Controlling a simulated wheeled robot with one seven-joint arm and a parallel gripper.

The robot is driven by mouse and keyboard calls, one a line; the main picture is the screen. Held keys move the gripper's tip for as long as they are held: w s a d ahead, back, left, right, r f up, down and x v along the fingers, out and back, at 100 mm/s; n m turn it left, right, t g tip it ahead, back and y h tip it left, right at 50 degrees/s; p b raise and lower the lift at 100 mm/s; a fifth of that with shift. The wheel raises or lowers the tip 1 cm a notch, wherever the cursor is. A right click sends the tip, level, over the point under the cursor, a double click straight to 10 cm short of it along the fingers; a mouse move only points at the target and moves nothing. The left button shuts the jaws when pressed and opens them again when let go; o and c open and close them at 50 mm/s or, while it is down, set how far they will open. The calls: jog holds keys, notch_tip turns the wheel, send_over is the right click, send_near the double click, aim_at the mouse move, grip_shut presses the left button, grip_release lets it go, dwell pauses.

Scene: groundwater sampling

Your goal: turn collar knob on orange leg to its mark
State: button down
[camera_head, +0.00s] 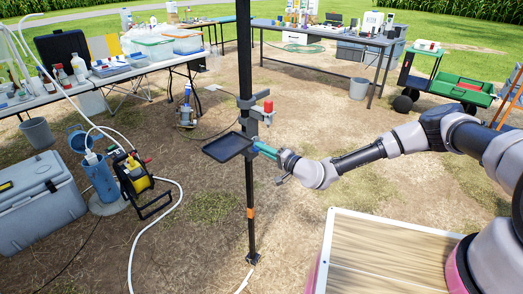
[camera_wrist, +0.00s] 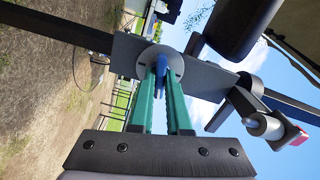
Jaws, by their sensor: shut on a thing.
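The leg is a dark upright pole (camera_head: 250,186) with an orange band (camera_head: 250,213) low on it. A grey collar knob with a round disc (camera_wrist: 148,62) and a blue grip bar (camera_wrist: 162,67) sits on a grey plate in the wrist view. My gripper's green fingers (camera_wrist: 163,82) are shut on the blue bar, one on each side. In the head view my gripper (camera_head: 262,149) reaches the pole from the right, and the knob is hidden there. I cannot make out the knob's mark.
A black tray (camera_head: 227,147) juts left from the pole. A grey bracket with a red-topped part (camera_head: 268,107) sits just above my gripper. A wooden-topped box (camera_head: 385,250) stands at the lower right. Tables with equipment are behind; bare ground lies around the pole.

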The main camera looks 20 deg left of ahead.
jog(key=m, duration=0.3)
jog(key=m, duration=1.7)
jog(key=shift+m, duration=0.4)
jog(key=c, duration=0.8)
grip_release()
jog(key=v, duration=1)
jog(key=shift+s+d, duration=0.2)
jog(key=shift+d, duration=0.1)
